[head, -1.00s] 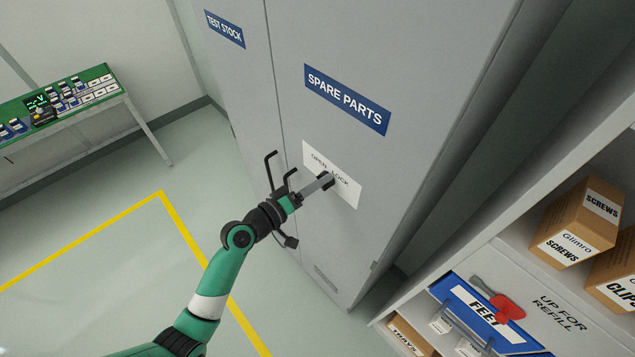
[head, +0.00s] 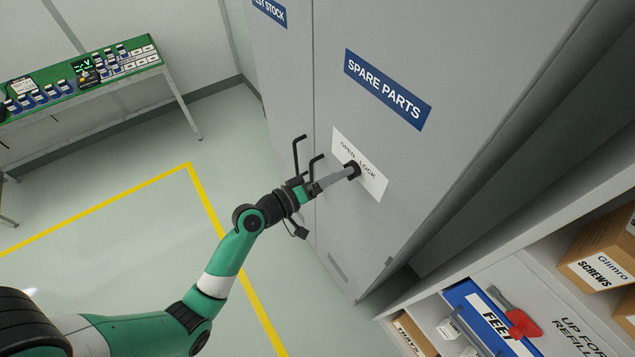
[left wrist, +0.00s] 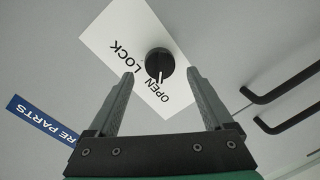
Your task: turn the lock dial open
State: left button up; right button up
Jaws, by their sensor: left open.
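The lock dial (left wrist: 159,63) is a round black knob on a white plate (left wrist: 184,93) marked OPEN and LOCK. In the left wrist view its white mark points down the picture, towards the word OPEN. The plate (head: 375,183) is on the grey cabinet door under the SPARE PARTS sign, in the head view. My left gripper (head: 344,174) reaches to the dial. Its jaws are open, with one fingertip on each side of the knob and a gap showing beside each. Whether the tips overlap the knob in depth is unclear. My right gripper is out of view.
Black bar handles (left wrist: 285,82) stand out from the doors beside the plate. A shelf unit at the right holds a SCREWS box (head: 597,250) and a blue FEET bin (head: 490,318). A green bench (head: 82,82) stands at the left. The floor between is clear.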

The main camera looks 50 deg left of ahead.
pick_arm(q)
jog(key=s+r, duration=0.1)
jog(key=s, duration=0.8)
jog(key=shift+a+b, duration=0.15)
jog(key=shift+b, duration=0.25)
jog(key=w+d+r+m+t+h+p, duration=0.1)
jog(key=w+d+r+m+h+p, duration=0.3)
jog(key=r, duration=0.9)
jog(key=w+d+r+m+t+h+p, duration=0.1)
jog(key=d+r+m+t+p, duration=0.15)
jog(key=d+r, duration=0.75)
jog(key=w+d+r+m+t+h+p, duration=0.1)
jog(key=w+d+r+m+h+p, duration=0.3)
jog(key=r, duration=1.2)
jog(key=s+r+m+t+y+p, duration=0.1)
jog(key=s+r+m+t, duration=0.15)
jog(key=r, duration=0.65)
jog(key=s+r+m+t, duration=0.1)
jog(key=s+r, duration=0.3)
jog(key=r, duration=0.5)
jog(key=a+t+y, duration=0.1)
jog(key=y, duration=0.1)
jog(key=s+a+r+n+y, duration=0.1)
jog(key=y, duration=0.1)
jog(key=a+r+n+t+y, duration=0.1)
jog(key=a+y, duration=0.1)
jog(key=shift+s+r+t+y, duration=0.1)
jog(key=shift+s+t+y, duration=0.2)
jog(key=shift+s, duration=0.1)
